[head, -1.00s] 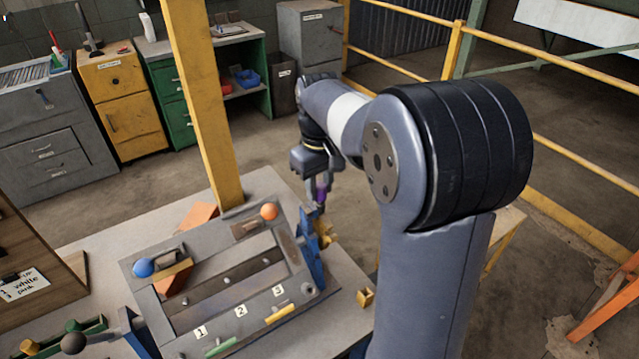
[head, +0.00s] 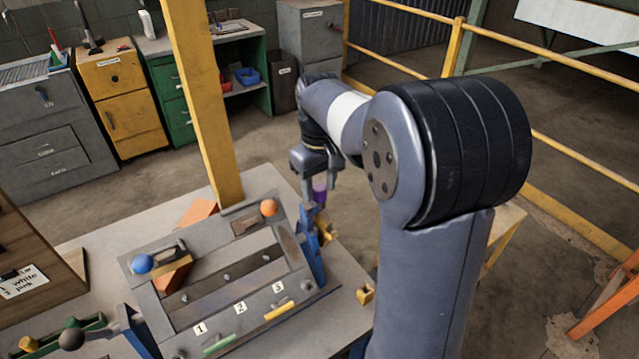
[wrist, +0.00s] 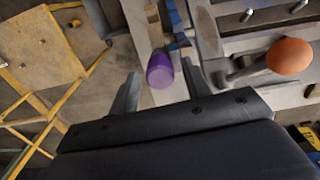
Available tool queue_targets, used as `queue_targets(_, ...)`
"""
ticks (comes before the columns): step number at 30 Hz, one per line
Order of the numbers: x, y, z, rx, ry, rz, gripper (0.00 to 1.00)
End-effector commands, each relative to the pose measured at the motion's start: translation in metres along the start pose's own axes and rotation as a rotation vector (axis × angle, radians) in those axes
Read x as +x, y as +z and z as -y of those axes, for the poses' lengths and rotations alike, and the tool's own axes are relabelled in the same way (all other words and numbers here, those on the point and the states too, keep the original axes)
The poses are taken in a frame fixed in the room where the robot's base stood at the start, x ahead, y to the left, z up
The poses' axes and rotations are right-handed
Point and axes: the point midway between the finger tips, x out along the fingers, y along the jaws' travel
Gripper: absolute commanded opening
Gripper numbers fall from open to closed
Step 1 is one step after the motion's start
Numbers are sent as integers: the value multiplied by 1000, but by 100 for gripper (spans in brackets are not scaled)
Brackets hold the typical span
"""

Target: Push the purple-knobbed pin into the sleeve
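The purple knob (head: 319,191) shows just below my gripper (head: 314,178), at the right end of the grey fixture. In the wrist view the purple knob (wrist: 160,71) lies between the two spread fingers of my gripper (wrist: 160,88), with a visible gap on the left finger's side. The fingers look open and not closed on it. A blue upright bracket (head: 310,250) with a yellow piece (head: 327,233) stands below the knob. The pin's shaft and the sleeve cannot be made out clearly.
The grey fixture (head: 187,325) has slots numbered 1 to 3. An orange ball knob (head: 268,208) and a blue ball knob (head: 142,264) stand on it. A yellow post (head: 205,100) rises behind. A small yellow block (head: 365,295) lies at the table's right edge.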

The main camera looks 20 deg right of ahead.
Motion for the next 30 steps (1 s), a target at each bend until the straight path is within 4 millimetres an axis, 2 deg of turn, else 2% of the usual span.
queue_targets(3,0,0,0,0,0,0,53)
queue_targets(9,0,0,0,0,0,0,53)
queue_targets(13,-9,-1,0,0,1,-3,53)
queue_targets(24,-80,-1,0,0,2,-4,53)
queue_targets(30,-103,0,0,0,1,-1,53)
